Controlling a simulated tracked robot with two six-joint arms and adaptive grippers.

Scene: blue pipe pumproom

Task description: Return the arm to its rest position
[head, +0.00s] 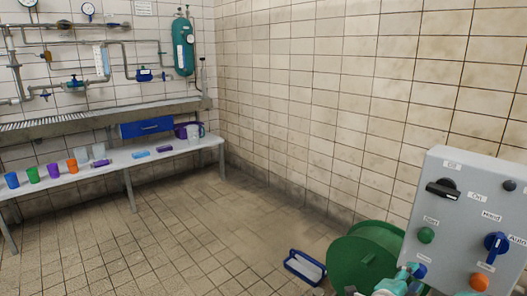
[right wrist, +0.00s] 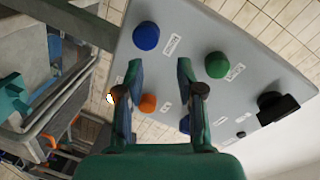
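My right gripper (head: 414,270) shows at the bottom right of the head view, low in front of a grey control box (head: 456,200). In the right wrist view, the fingers of my right gripper (right wrist: 160,66) stand apart with nothing held between them. The box face lies beyond the fingers. An orange button (right wrist: 148,103) shows between them, but I cannot tell the distance to it. My left gripper is not in view.
The box carries a black switch (head: 443,189), a green button (head: 426,235) and a blue switch (head: 496,243). A green drum (head: 362,256) and a blue-and-white tray (head: 304,267) are on the floor. A bench (head: 120,160) with several cups stands left. The middle floor is clear.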

